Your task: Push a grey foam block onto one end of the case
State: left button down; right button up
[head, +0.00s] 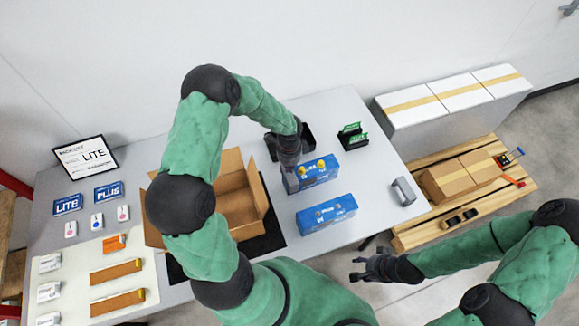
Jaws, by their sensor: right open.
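A blue case with yellow knobs (318,174) stands on the table in the head view, right of the open carton. A second blue case (327,213) stands in front of it. My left gripper (290,178) is at the left end of the case with the yellow knobs, pointing down. Its fingers are small and partly hidden, so I cannot tell whether they are shut or hold a foam block. A grey U-shaped block (403,191) that looks like foam lies near the table's right edge. My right gripper (372,267) is open and empty, off the table's front edge.
An open cardboard box (232,190) stands on a black mat (270,237) left of the cases. A black tray (305,138) and green parts (352,136) lie behind. A pallet (430,235) with cartons stands right of the table. Orange parts (116,272) lie at left.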

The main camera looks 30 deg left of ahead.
pick_arm(q)
jog(key=shift+f+b, duration=0.8)
jog(key=shift+f, duration=0.2)
dwell(0.9)
jog(key=shift+r, duration=0.1)
dwell(0.3)
jog(key=shift+r+p, duration=2.2)
jog(key=shift+r, duration=0.75)
